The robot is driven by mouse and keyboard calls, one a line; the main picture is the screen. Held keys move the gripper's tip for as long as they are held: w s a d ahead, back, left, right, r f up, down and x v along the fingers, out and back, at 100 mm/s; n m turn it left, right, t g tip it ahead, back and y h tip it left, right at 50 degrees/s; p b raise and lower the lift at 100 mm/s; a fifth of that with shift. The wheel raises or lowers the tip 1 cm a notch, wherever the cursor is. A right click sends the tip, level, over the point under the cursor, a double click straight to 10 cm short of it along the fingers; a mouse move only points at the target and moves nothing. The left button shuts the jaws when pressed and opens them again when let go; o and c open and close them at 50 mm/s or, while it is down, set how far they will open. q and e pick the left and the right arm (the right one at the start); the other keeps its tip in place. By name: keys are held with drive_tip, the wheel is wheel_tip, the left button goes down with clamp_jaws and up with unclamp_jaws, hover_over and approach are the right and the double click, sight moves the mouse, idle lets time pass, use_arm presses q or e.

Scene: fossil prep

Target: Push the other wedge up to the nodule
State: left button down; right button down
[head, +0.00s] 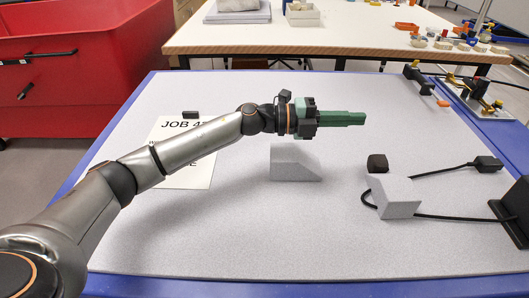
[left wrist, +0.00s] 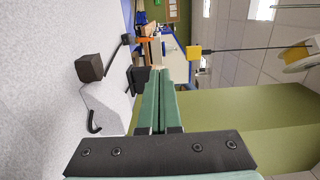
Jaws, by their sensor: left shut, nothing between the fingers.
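The nodule (head: 377,163) is a small dark brown block on the grey mat. One pale grey wedge (head: 396,196) lies just in front of it; I cannot tell whether they touch. A second pale grey wedge (head: 295,163) stands to the left, clearly apart from the nodule. My left gripper (head: 362,118) is shut and empty, its green fingers pointing right above the mat, beyond the left wedge. The left wrist view shows the shut fingers (left wrist: 160,76), with the nodule (left wrist: 90,68) and the nearer wedge (left wrist: 105,103) to their left. My right gripper is not in view.
A black cable (head: 440,217) runs behind the right wedge to a black stand (head: 512,208). A black block (head: 487,163) lies at the cable's other end. A paper sheet (head: 196,172) lies partly under my left arm. The mat's front middle is clear.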

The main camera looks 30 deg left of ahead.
use_arm(q)
drive_tip(key=v, duration=2.1)
approach(304, 155)
drive_tip(key=shift+s+a+r, duration=0.25)
drive_tip(key=shift+s+a, duration=0.3)
drive_tip(key=shift+a, duration=0.3)
drive_tip(key=shift+f+b, duration=0.3)
drive_tip(key=shift+f, duration=0.1)
drive_tip(key=shift+w+d+r, duration=0.15)
drive_tip(key=shift+d+r, duration=0.05)
drive_tip(key=shift+d, duration=0.1)
drive_tip(key=shift+w+d, duration=0.1)
drive_tip(key=shift+d, duration=0.05)
drive_tip(key=p+x, duration=0.1)
drive_tip(key=x, duration=1.1)
